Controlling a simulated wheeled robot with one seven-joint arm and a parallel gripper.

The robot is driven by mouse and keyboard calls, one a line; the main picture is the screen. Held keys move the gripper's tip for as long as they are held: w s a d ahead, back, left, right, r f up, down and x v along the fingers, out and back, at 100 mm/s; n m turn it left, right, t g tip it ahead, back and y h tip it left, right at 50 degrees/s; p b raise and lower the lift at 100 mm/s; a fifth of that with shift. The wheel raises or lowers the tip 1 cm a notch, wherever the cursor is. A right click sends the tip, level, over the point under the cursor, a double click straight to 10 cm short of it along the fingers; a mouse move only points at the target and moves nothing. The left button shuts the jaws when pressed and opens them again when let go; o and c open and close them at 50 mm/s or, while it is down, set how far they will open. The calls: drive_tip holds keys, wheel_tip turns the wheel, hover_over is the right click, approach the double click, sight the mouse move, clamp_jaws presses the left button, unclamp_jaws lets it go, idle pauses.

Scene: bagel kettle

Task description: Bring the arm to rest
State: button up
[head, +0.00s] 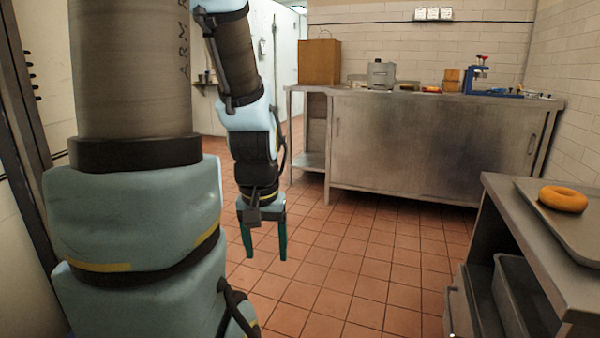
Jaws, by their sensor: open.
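My gripper (265,240) hangs at the end of my bent arm, left of the picture's middle. Its two dark green fingers point down and stand apart, with only the tiled floor visible between and behind them. It is open and holds nothing. My large upper arm links fill the left side of the picture and hide what lies behind them.
A bagel (563,199) lies on a grey tray (584,236) on the counter at right. A steel cabinet (420,145) at the back carries a wooden box (319,62), a grey appliance (381,75) and a blue device (481,72). The tiled floor (370,265) between is clear.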

wheel_tip(320, 180, up, 24)
drive_tip(key=p, duration=2.1)
drive_tip(key=shift+f, duration=0.15)
